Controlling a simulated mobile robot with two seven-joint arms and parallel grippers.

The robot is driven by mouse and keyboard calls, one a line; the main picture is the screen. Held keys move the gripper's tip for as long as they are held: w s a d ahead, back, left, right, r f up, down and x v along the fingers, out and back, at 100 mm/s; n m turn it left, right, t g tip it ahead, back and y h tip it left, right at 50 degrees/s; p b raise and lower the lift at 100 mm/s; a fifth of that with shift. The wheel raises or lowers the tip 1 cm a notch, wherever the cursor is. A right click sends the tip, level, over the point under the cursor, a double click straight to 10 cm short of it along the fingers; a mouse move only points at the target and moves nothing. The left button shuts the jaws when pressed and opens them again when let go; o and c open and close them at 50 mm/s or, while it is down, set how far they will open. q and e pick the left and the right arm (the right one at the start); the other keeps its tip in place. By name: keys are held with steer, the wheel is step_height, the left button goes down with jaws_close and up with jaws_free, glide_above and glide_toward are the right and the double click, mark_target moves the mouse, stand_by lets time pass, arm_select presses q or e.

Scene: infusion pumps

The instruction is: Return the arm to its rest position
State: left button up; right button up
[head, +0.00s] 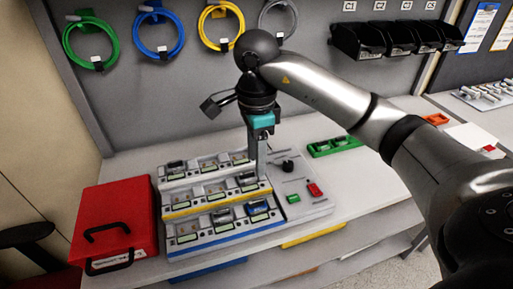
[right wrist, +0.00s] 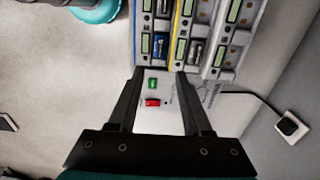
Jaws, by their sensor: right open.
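My right arm comes in from the right in the head view and reaches over the pump rack (head: 290,205). My right gripper (head: 258,178) points down over the right part of the rack. In the right wrist view, its two fingers (right wrist: 160,75) are apart with nothing held between them. The rack's end panel, with a green switch (right wrist: 153,84) and a red switch (right wrist: 152,102), shows beyond and between the fingers. Whether a fingertip touches the rack cannot be told. My left gripper is not in view.
A red case (head: 112,215) stands left of the rack. A green tray (head: 334,146) lies on the bench to the right. Coiled cables, such as the yellow one (head: 202,25), and black bins (head: 395,38) are on the back wall. A cable and white plug (right wrist: 291,127) lie near the rack.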

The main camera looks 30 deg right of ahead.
steer(key=shift+r, duration=0.9)
